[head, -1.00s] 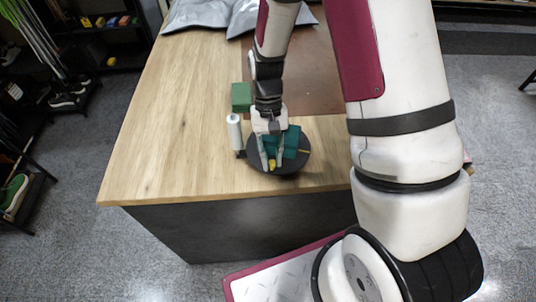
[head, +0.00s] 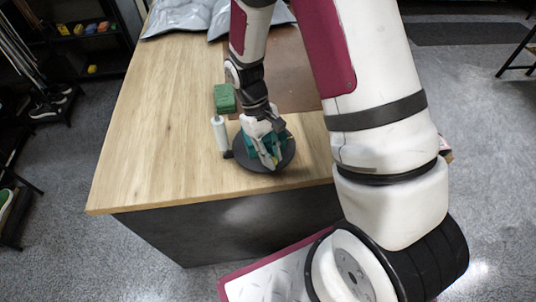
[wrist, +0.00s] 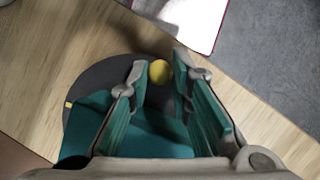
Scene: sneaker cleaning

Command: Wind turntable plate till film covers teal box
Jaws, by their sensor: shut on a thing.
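The dark round turntable plate (head: 287,158) lies near the table's front edge. The teal box (head: 250,143) stands on it, partly hidden behind my gripper; in the wrist view the box (wrist: 150,138) lies below and between my fingers. My gripper (head: 270,163) reaches down at the plate's near side. In the wrist view its fingertips (wrist: 160,75) are on either side of a round yellow knob (wrist: 160,72) on the plate, shut on it. The white film roll (head: 221,135) stands upright just left of the plate. I cannot make out film on the box's visible faces.
A green block (head: 224,98) is behind the roll. A brown mat (head: 290,75) lies behind the plate, and grey bags (head: 185,18) lie at the table's back. The wooden tabletop (head: 150,130) is bare on the left.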

